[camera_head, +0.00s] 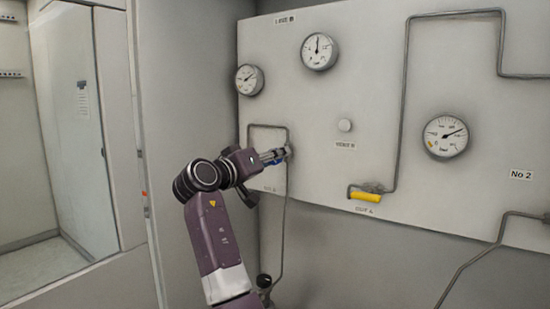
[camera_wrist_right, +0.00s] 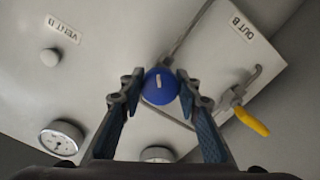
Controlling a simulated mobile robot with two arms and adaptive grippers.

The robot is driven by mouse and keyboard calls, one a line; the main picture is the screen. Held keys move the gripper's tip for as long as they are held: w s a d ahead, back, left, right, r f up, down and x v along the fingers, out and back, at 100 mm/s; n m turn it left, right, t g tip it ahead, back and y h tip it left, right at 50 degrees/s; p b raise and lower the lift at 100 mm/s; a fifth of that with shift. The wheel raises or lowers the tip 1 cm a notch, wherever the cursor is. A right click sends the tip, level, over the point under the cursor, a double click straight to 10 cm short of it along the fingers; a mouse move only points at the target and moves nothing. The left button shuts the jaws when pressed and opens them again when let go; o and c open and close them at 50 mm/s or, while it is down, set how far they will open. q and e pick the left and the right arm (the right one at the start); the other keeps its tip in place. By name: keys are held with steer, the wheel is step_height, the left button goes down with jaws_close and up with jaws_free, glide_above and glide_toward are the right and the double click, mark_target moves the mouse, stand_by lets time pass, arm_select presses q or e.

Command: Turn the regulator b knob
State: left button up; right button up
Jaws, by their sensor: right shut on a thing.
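A round blue knob (camera_wrist_right: 160,88) with a pale mark on its face shows in the wrist view. My right gripper (camera_wrist_right: 159,80) is shut on it, with one finger on each side. In the head view my right gripper (camera_head: 275,156) is at the left part of the wall panel, beside a thin pipe, and largely hides the knob. A small label below it is too small to read. My left gripper is in neither view.
The pale panel (camera_head: 440,60) carries several gauges, one at the upper middle (camera_head: 319,51). A yellow handle (camera_head: 366,196) and a round button (camera_head: 345,125) are to the gripper's right. Pipes run along the panel. A doorway (camera_head: 60,130) is at left.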

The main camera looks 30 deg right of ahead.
steer(key=o, duration=1.2)
steer(key=shift+a, duration=0.1)
steer(key=v, duration=1.2)
